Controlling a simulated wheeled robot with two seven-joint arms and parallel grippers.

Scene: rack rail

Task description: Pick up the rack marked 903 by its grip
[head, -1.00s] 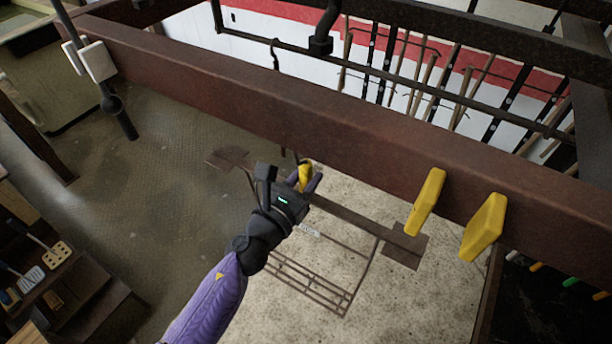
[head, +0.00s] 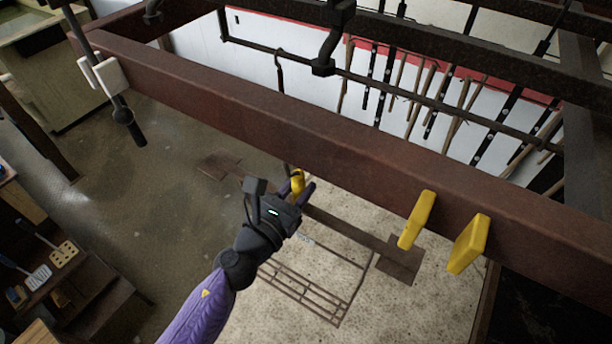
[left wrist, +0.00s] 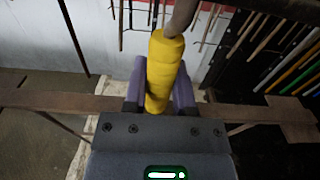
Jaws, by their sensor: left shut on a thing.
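My left gripper (head: 303,190) is shut on an upright yellow grip (head: 297,181), just in front of the long brown beam. In the left wrist view the yellow grip (left wrist: 164,70) stands between the two purple fingers (left wrist: 160,88), with a grey curved rod at its top. The rack (head: 345,233) shows below the gripper as a flat brown bar with square end plates and a thin wire frame hanging down. A small pale tag (head: 305,238) is on it; its number is too small to read. My right gripper is not in view.
The thick brown beam (head: 250,115) crosses the view close behind the gripper. Two yellow blocks (head: 417,220) sit on it at right, two white blocks (head: 103,73) at left. Dark rails with hanging rods (head: 430,95) are behind. Open floor (head: 160,200) lies at left.

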